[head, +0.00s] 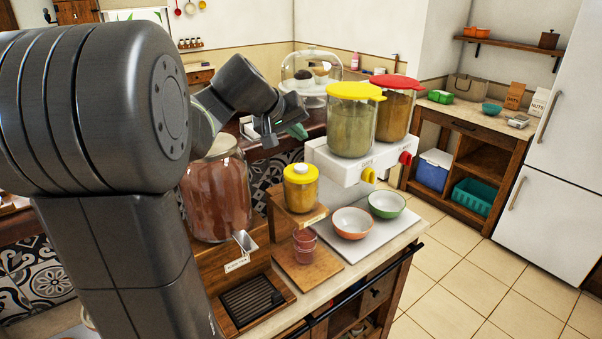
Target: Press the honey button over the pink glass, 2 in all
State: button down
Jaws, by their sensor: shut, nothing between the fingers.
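The honey dispenser (300,193) is a yellow jar with a yellow cap on a wooden stand. A pale round button (300,169) sits on top of the cap. The pink glass (304,246) is small and clear pink and stands upright on a wooden board in front of the stand, below the dispenser. Whether anything is in the glass is too small to tell. My gripper (296,130) is shut and empty, in the air above and slightly left of the jar in the picture, apart from the button.
A large jar of brown contents (216,200) stands left of the honey. On the right, a white dispenser (350,170) carries two jars with yellow and red lids. Orange (352,222) and green (387,204) bowls stand below it. My arm hides the left side.

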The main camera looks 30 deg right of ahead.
aim_at(298, 168)
jog(key=shift+f+b, duration=1.95)
jog(key=shift+f, duration=0.85)
jog(key=shift+f+b, duration=0.4)
jog(key=shift+b, duration=0.1)
jog(key=shift+f+b, duration=0.6)
jog(key=shift+f, duration=0.05)
dwell(0.3)
jog(key=shift+r, duration=0.1)
jog(key=shift+r+p, duration=0.75)
jog(key=shift+r, duration=0.2)
notch_tip(298, 168, up, 5)
jog(key=p, duration=0.3)
jog(key=shift+p, duration=0.35)
